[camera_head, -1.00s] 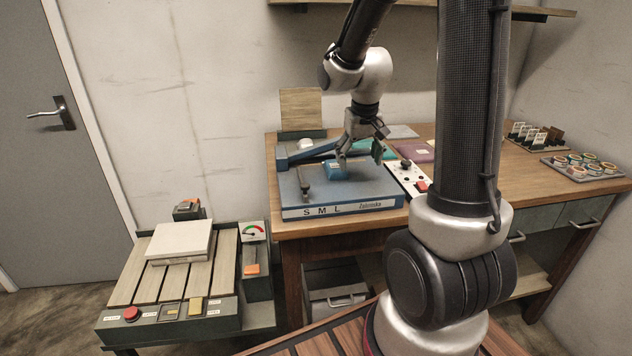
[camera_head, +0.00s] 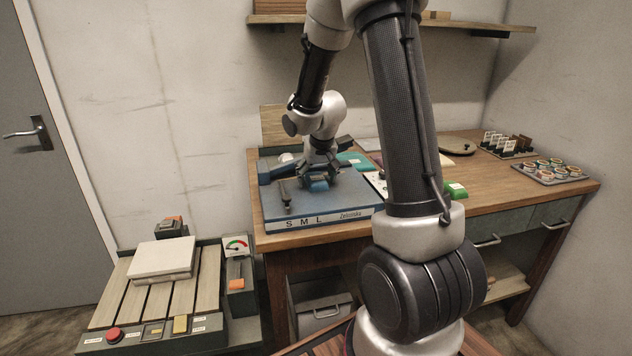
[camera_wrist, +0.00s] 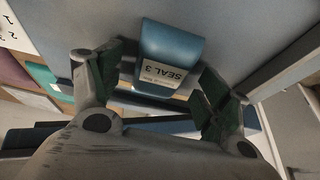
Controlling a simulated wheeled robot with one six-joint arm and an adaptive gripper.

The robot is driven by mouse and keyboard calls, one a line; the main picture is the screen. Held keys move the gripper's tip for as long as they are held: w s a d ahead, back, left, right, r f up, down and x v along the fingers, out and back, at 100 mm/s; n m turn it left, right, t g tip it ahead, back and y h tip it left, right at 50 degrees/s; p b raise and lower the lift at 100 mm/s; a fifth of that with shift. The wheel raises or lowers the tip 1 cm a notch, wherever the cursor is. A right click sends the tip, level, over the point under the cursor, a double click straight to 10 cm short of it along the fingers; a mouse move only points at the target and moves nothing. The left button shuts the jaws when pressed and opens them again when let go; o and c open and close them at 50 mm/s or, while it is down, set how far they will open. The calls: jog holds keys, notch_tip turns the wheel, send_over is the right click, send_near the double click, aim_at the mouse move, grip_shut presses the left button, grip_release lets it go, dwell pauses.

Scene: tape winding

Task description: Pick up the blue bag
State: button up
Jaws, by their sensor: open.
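The blue bag (camera_wrist: 170,55) lies on the blue-grey top of the SML machine (camera_head: 345,200). A white label reading "SEAL 3" shows on it in the wrist view. In the head view the bag (camera_head: 318,184) is partly covered by my gripper (camera_head: 320,175), which points down at it. In the wrist view my gripper (camera_wrist: 160,90) is open, with one finger on each side of the bag's labelled end. Gaps show between the fingers and the bag. I cannot tell the exact height of the fingertips above the machine top.
A small dark upright lever (camera_head: 285,195) stands on the machine, left of the bag. A teal bag (camera_head: 355,160) lies behind.

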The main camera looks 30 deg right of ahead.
jog(key=c, duration=1.2)
jog(key=shift+r, duration=0.2)
